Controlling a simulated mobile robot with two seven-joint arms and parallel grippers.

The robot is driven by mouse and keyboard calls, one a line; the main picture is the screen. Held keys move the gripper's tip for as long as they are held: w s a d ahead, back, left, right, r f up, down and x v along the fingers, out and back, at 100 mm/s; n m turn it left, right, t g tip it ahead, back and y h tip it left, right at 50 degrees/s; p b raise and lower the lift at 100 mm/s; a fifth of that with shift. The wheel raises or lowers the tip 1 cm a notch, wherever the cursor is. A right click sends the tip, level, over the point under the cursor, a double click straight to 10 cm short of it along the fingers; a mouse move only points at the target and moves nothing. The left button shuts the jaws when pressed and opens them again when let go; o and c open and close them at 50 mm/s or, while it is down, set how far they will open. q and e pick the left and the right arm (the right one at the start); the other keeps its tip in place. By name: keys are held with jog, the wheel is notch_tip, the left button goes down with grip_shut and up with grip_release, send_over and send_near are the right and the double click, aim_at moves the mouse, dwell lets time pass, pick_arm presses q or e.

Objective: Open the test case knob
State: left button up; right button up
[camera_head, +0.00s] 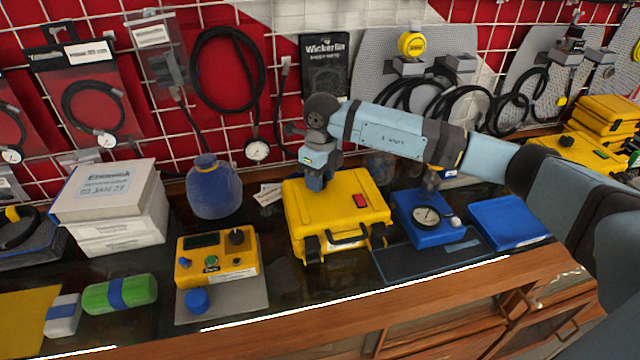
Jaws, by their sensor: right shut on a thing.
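The yellow test case (345,218) stands closed on the dark bench top in the middle, with its black handle and latches facing the front edge. A small red part (361,201) shows on the right of its lid. My right gripper (316,188) reaches down from above onto the back left part of the lid. It is shut on a small part there, which looks to be the test case knob; the fingers hide it. My left gripper is out of view.
A yellow control box (216,258) stands left of the case, with a blue bottle (213,190) behind it. A blue gauge case (421,222) stands close on the right. White boxes (108,207) are further left. Cables hang on the grid wall behind.

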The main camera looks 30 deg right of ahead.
jog(key=n+b, duration=0.2)
jog(key=n, duration=0.1)
jog(key=shift+w+f+n, duration=0.1)
jog(key=shift+n, duration=0.2)
jog(key=shift+n+b, duration=0.75)
jog(key=shift+n, duration=0.25)
jog(key=shift+n+b, duration=0.75)
jog(key=shift+n, duration=0.45)
jog(key=shift+n+b, duration=0.35)
jog(key=shift+n, duration=0.85)
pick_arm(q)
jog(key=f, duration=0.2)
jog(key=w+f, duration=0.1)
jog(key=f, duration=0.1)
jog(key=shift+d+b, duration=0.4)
pick_arm(e)
jog(key=shift+n, duration=0.4)
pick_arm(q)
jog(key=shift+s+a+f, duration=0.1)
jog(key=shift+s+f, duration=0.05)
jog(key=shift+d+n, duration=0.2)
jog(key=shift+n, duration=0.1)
pick_arm(e)
jog(key=o, duration=0.9)
